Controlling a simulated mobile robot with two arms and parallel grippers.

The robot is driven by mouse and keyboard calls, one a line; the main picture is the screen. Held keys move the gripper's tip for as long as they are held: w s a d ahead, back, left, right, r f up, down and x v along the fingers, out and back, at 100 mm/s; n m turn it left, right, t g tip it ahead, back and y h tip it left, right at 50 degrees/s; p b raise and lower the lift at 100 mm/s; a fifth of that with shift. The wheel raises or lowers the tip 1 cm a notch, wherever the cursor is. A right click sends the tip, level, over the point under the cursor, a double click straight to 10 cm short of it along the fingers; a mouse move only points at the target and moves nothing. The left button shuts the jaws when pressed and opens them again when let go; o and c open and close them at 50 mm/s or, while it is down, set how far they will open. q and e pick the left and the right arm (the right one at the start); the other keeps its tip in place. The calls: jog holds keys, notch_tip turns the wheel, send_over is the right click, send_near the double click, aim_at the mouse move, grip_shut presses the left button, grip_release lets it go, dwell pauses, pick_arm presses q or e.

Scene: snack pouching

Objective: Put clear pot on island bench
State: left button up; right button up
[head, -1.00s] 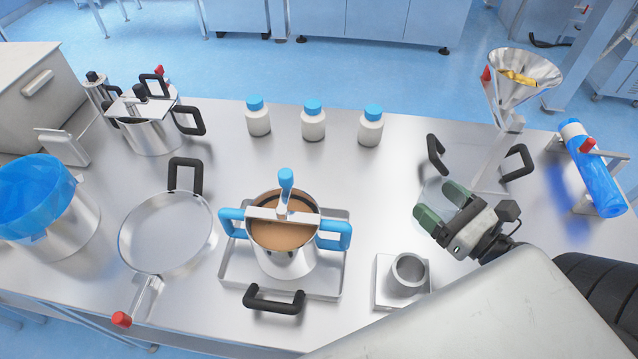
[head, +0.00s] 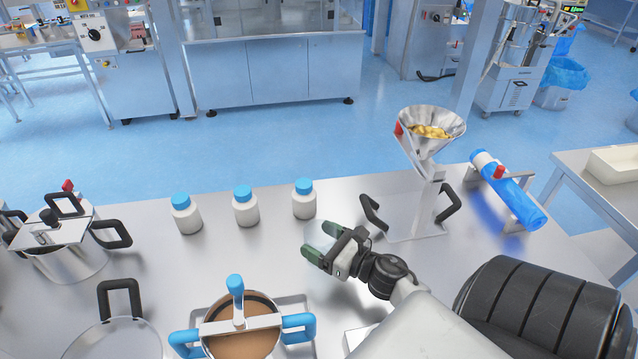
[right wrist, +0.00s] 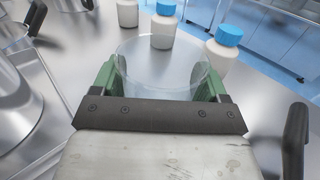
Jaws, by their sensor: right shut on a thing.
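My right gripper (head: 323,244) is shut on the clear pot (head: 318,234), a see-through round vessel that is faint in the head view. In the right wrist view the pot (right wrist: 160,68) sits upright between the two green fingers (right wrist: 162,88), with its lower front hidden by the gripper. The pot is over the metal bench (head: 160,285), just in front of the rightmost blue-capped bottle (head: 304,200). I cannot tell whether its base touches the bench. My left gripper is out of view.
Two more blue-capped bottles (head: 245,207) (head: 186,214) stand to the left. A funnel stand (head: 430,200) with black handles is to the right, near a blue roll (head: 508,190). A brown-filled pot (head: 245,338) is in front. Bare bench lies left of my gripper.

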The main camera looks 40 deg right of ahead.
jog(key=shift+w+f, duration=0.1)
jog(key=shift+f, duration=0.2)
notch_tip(320, 180, down, 3)
jog(key=shift+f, duration=0.3)
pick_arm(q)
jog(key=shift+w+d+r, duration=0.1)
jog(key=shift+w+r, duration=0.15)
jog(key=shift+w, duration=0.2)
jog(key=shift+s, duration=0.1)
pick_arm(e)
jog(key=shift+f, duration=0.2)
jog(key=o, duration=0.9)
jog(key=shift+r, duration=0.1)
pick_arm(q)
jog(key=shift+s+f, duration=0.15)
pick_arm(e)
jog(key=shift+o, duration=0.2)
